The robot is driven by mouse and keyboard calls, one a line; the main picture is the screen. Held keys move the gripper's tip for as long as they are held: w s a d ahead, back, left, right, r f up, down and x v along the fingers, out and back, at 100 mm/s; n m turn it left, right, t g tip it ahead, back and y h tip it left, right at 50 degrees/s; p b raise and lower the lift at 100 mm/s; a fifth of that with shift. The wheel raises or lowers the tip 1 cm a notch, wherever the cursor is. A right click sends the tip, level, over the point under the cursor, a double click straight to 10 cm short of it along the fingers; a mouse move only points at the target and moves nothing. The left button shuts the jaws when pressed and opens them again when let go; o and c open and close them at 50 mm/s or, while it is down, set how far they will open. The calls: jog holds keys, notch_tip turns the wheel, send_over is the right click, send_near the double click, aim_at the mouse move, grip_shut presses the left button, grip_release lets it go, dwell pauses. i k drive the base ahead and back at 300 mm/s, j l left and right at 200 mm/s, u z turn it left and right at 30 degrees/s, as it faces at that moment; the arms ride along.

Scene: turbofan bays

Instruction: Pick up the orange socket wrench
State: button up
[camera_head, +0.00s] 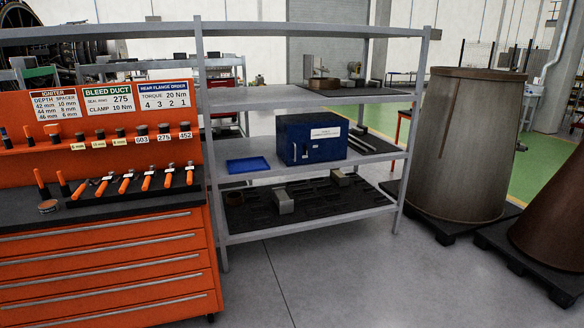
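Several orange-handled tools (125,184) stand in a row on the black top of the orange tool cabinet (110,262) at the left. They lean against a low rack, and most have dark or metallic heads at the upper end. One orange handle (40,184) is at the far left of the row, and another (190,174) is at the right end. I cannot tell which of them is the socket wrench. My gripper is not in view.
Dark sockets (142,131) with size tags sit on the ledge above. A grey shelf unit (312,227) right of the cabinet holds a blue box (296,148) and blue tray (248,165). Large cones (460,150) stand on pallets at right. The front floor is clear.

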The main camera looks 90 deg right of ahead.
aim_at(190, 175)
jog(key=z, duration=2.3)
jog(key=i+l+u, duration=0.15)
jog(key=i+u, duration=0.15)
jog(key=i+l+u, duration=0.3)
jog(key=i, duration=0.15)
jog(key=i+l+u, duration=0.9)
jog(key=l, duration=0.2)
jog(key=i+l+u, duration=0.3)
jog(key=l, duration=0.2)
jog(key=l+u, duration=0.3)
jog(key=l, duration=0.25)
